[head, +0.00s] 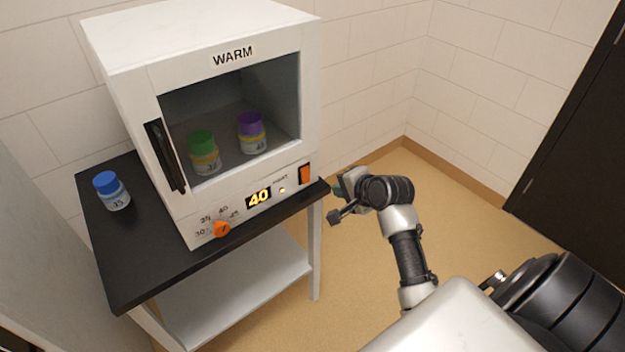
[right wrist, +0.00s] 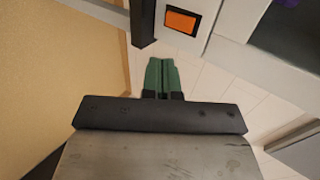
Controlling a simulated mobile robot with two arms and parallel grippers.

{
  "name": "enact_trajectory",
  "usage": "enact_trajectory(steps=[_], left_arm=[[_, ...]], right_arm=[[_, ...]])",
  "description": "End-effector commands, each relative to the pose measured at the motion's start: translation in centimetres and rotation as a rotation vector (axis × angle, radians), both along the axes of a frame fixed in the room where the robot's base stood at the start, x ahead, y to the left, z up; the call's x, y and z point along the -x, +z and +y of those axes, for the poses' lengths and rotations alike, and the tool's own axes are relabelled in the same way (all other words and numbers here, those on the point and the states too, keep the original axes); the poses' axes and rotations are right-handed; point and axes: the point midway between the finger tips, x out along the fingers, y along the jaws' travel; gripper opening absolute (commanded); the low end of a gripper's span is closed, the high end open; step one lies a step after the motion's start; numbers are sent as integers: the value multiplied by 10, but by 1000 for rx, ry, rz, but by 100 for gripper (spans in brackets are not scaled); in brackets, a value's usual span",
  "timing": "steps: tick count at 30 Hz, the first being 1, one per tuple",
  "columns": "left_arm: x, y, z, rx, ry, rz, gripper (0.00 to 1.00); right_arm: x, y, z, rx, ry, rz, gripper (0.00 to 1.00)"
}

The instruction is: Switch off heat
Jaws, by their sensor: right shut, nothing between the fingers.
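A white heating cabinet (head: 200,40) marked WARM stands on a black-topped stand. Its front panel has an orange rocker switch (head: 305,174) at the right, labelled HEAT. A lit display (head: 258,198) reads 40, with a small lit lamp (head: 282,189) beside it. An orange dial (head: 221,229) is at the lower left. The switch also shows in the right wrist view (right wrist: 181,20). My right gripper (head: 340,188) is right of the switch, apart from it. In the right wrist view its green fingertips (right wrist: 161,74) are together and empty, below the switch. My left gripper is not in view.
Inside the cabinet, behind its window, stand a green-lidded jar (head: 204,153) and a purple-lidded jar (head: 252,133). A blue-lidded jar (head: 111,191) stands on the black top (head: 140,255) at the left. The floor (head: 375,265) right of the stand is clear.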

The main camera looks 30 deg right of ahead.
Motion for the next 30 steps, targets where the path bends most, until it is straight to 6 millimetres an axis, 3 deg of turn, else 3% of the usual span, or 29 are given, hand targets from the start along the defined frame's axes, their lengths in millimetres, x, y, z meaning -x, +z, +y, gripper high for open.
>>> enact_trajectory(steps=[6,12,18,30], left_arm=[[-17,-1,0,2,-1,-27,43],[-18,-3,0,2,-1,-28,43],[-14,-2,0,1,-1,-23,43],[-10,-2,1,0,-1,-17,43]], right_arm=[[-36,-26,4,-2,1,1,0],[-70,-51,6,-1,1,1,0],[-98,-55,8,-1,1,1,0],[-109,-57,9,1,0,1,0]])
